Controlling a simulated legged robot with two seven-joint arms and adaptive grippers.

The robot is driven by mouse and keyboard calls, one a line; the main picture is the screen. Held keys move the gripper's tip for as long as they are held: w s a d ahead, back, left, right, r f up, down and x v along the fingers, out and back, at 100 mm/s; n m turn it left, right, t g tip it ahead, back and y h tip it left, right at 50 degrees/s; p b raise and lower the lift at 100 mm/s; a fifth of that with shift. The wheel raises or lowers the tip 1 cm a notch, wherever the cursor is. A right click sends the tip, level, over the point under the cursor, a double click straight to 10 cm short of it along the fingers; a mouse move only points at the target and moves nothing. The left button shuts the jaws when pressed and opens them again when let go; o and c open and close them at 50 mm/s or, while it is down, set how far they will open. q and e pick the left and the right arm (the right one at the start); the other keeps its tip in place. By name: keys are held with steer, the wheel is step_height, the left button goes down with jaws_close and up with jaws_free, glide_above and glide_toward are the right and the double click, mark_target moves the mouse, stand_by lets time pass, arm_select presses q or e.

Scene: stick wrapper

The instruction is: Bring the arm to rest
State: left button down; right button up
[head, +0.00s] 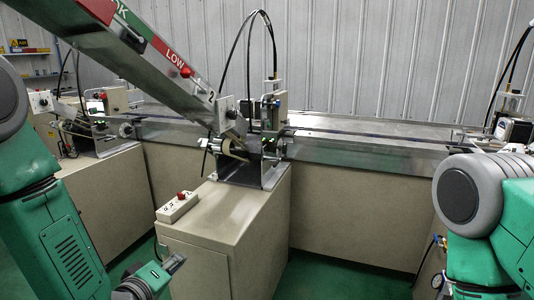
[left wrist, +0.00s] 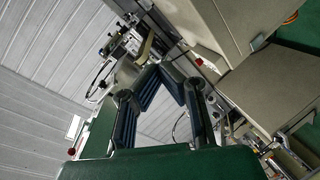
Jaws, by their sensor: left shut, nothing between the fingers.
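My left arm (head: 62,235) comes in from the left side of the head view and hangs down in front of the machine. My left gripper (head: 172,264) is low at the bottom of the head view, in front of the beige cabinet and apart from it. In the left wrist view its dark fingers (left wrist: 168,80) come together with nothing seen between them. My right arm (head: 490,205) is at the right edge of the head view; its gripper is out of the picture.
The wrapping machine (head: 250,155) stands on a beige cabinet (head: 225,220), with a slanted metal chute (head: 140,60) above. A white box with a red button (head: 177,207) sits on the cabinet. A long metal table (head: 370,130) runs behind. Green floor (head: 335,280) is clear right of the cabinet.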

arm_select(q)
steer(key=s+a+f+m+g+y, duration=0.1)
steer(key=s+a+f+m+g, duration=0.15)
steer(key=s+f, duration=0.5)
steer(key=s+a+f+m+g+y, duration=0.1)
steer(key=s+f+m+g, duration=0.1)
steer(key=s+f+g, duration=0.4)
steer(key=s+a+f+m+g, duration=0.1)
steer(key=s+f, duration=0.2)
steer(key=s, duration=0.3)
steer(key=s+a+f+m+g+y, duration=0.1)
steer(key=s+a+f+m+g, duration=0.1)
steer(key=s, duration=0.5)
steer(key=s+a+f+m+g, duration=0.2)
steer(key=s+f, duration=0.2)
steer(key=s, duration=0.3)
steer(key=shift+s+y, duration=0.2)
steer(key=shift+y, duration=0.1)
